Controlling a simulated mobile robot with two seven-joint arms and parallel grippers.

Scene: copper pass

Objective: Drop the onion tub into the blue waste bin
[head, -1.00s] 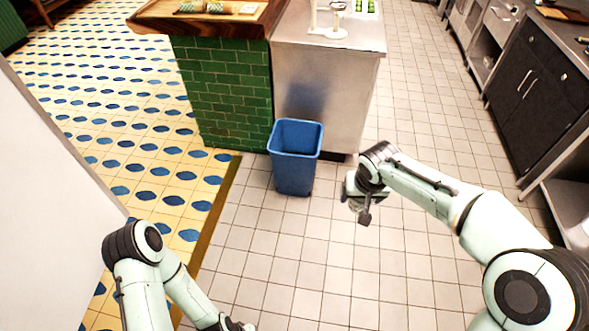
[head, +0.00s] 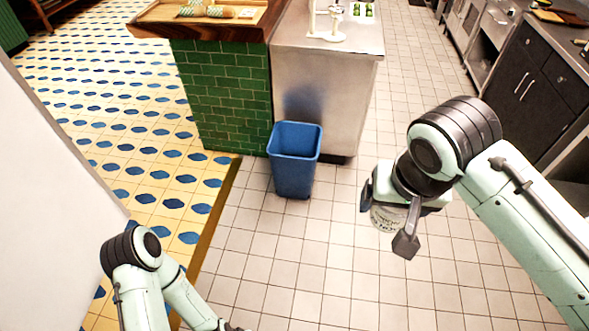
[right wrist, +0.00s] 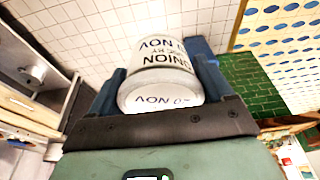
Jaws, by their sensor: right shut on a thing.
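The blue waste bin (head: 293,172) stands upright and open on the floor in the head view, by the end of the counter. My right gripper (head: 386,212) is shut on the onion tub (head: 388,221), a pale tub with dark lettering. It is held in the air to the right of the bin and nearer to me, clear of it. In the right wrist view the tub (right wrist: 162,68) sits between the two fingers, its lettering upside down. My left arm is at the lower left; its gripper is mostly cut off by the bottom edge.
The counter has a green-tiled side (head: 226,95) and a steel end (head: 318,100) just behind the bin. Dark cabinets (head: 528,85) line the right. A pale wall or panel (head: 50,210) stands at the left. The tiled floor in front of the bin is clear.

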